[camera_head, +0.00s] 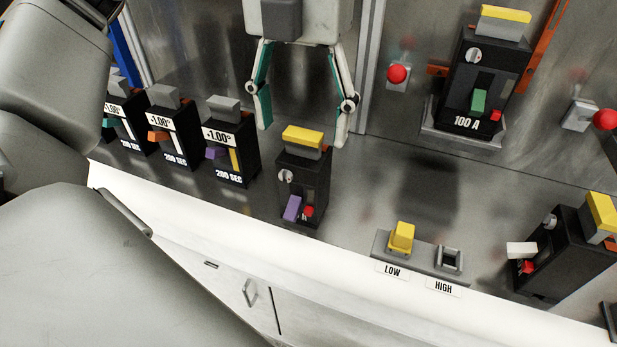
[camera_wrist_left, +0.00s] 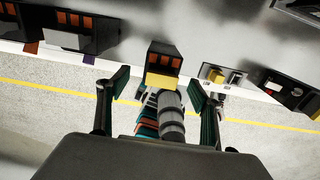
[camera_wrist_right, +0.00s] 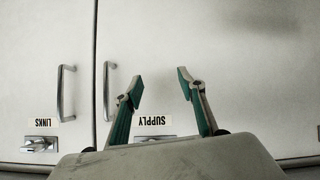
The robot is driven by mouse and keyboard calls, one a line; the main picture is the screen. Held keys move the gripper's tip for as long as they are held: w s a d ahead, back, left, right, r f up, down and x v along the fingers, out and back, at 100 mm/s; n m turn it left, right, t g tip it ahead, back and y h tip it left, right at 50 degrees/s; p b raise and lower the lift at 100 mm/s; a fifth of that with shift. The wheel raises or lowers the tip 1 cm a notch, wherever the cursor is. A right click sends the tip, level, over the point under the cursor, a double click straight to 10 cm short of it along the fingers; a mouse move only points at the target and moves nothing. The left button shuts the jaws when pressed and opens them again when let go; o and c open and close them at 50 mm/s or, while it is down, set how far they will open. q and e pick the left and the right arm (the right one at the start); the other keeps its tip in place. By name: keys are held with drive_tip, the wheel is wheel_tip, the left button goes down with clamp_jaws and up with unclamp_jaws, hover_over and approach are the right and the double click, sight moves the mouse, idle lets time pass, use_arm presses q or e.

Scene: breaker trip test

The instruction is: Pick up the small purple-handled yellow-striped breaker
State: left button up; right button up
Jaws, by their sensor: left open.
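A black breaker with a purple handle, red button and yellow top (camera_head: 316,178) stands on the grey bench in the head view. In the left wrist view its black body (camera_wrist_left: 165,50) shows between the fingers. Another black unit with a purple handle and a vertical yellow stripe (camera_head: 243,170), marked 200 SEC, stands just to its left. My left gripper (camera_head: 302,132) is open, pointing down, with its fingers apart to either side above the yellow-topped breaker; contact cannot be told. My right gripper (camera_wrist_right: 160,80) is open and empty, facing white cabinet doors; it is not in the head view.
Units with orange (camera_head: 172,138) and teal handles stand farther left. A LOW/HIGH holder (camera_head: 421,262) with a yellow block is right of the breaker. A white-handled breaker (camera_head: 560,250) stands at far right, a 100 A breaker (camera_head: 478,85) at the back. Bench between is clear.

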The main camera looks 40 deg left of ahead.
sight(304, 152)
use_arm(q)
wheel_tip(304, 152, down, 6)
drive_tip(key=shift+d+r+b, duration=0.15)
drive_tip(key=shift+b, duration=0.2)
clamp_jaws()
